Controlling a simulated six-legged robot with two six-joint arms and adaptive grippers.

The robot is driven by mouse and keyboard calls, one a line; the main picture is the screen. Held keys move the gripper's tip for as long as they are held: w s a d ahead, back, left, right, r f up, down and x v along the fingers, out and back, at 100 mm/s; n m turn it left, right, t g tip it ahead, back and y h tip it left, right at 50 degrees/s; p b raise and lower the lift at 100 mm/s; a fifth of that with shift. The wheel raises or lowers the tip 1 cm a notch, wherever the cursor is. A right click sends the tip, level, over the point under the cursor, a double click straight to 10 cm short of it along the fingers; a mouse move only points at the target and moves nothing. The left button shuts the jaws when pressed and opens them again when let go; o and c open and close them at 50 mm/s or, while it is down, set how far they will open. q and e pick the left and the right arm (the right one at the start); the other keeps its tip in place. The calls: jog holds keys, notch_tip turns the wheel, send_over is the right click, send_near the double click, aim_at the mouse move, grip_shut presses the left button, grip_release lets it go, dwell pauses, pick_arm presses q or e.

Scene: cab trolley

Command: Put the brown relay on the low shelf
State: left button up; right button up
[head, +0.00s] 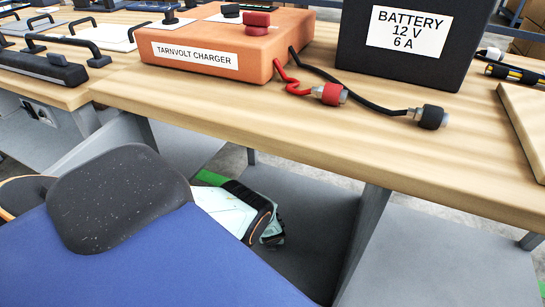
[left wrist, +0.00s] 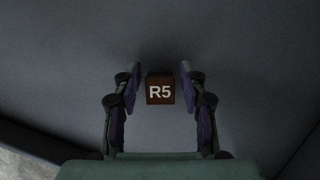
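The brown relay (left wrist: 160,90), a small block marked R5 in white, shows in the left wrist view against a dark grey surface (left wrist: 235,45). My left gripper (left wrist: 162,82) is open, one finger on each side of the relay, with a narrow gap on both sides. In the head view my left arm reaches under the workbench, and its dark end (head: 272,238) is partly hidden; the relay does not show there. Grey low shelf surfaces (head: 440,255) lie below the benchtop. My right gripper is in neither view.
The wooden benchtop (head: 230,118) overhangs my left arm. On it stand an orange Tarnvolt charger (head: 215,45), a black battery box (head: 400,65) and red and black cable clamps (head: 330,94). A grey upright (head: 362,240) stands right of my arm.

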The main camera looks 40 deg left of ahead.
pick_arm(q)
jog(key=shift+o, duration=0.7)
